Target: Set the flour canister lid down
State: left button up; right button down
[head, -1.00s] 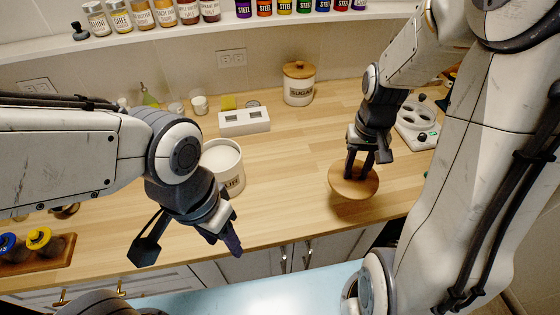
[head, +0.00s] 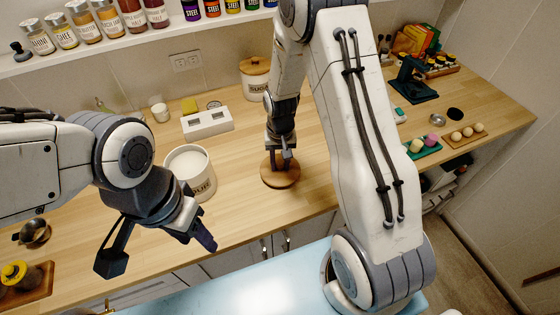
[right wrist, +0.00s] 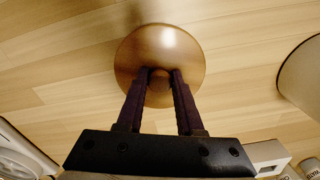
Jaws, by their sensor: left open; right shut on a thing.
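The flour canister lid (head: 287,181) is a round wooden disc with a knob, low at the counter's front part in the head view. My right gripper (head: 280,160) is shut on its knob from above; the right wrist view shows the lid (right wrist: 160,45) between the fingers (right wrist: 158,75). I cannot tell whether the lid touches the counter. The white flour canister (head: 190,170) stands open, left of the lid, its label partly readable. My left gripper (head: 205,238) is open and empty in front of the counter edge, below the canister.
The wooden counter (head: 240,150) is clear around the lid. A lidded sugar canister (head: 256,80) and a white box with dark openings (head: 207,123) stand behind. To the right are a green tray (head: 424,148) and a board with eggs (head: 466,136).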

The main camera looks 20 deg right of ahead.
jog(key=shift+f, duration=0.3)
jog(key=shift+f, duration=0.15)
jog(key=c, duration=0.5)
grip_release()
jog(key=shift+c, duration=0.2)
